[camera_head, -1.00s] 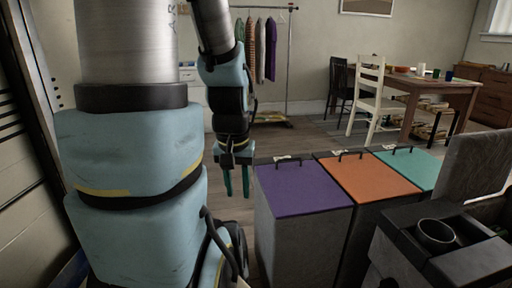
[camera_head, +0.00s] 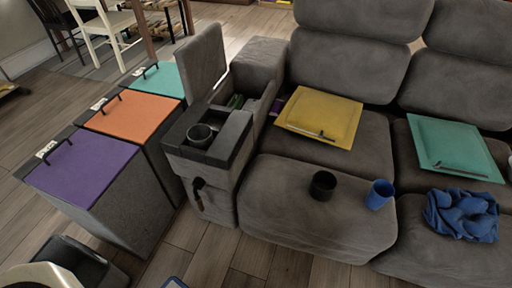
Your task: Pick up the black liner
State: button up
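I cannot surely tell which thing is the black liner. A black, open, box-shaped thing (camera_head: 75,262) stands on the floor at the lower left, partly cut off by the picture's bottom edge. A pale rounded rim (camera_head: 35,276) shows beside it, also cut off. A small black cup (camera_head: 322,185) stands on the sofa seat. My gripper is not in view now.
Bins with purple (camera_head: 85,172), orange (camera_head: 132,116) and teal (camera_head: 160,80) lids stand left of the sofa (camera_head: 310,222). The sofa's console (camera_head: 210,150) holds a dark cup.

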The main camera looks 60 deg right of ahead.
aim_at(323, 184)
jog(key=z, duration=1.15)
jog(key=i+l+z, duration=0.1)
jog(key=z, duration=0.25)
jog(key=i+l+z, duration=0.1)
jog(key=z, duration=0.2)
jog(key=i+z, duration=0.15)
jog(key=z, duration=0.2)
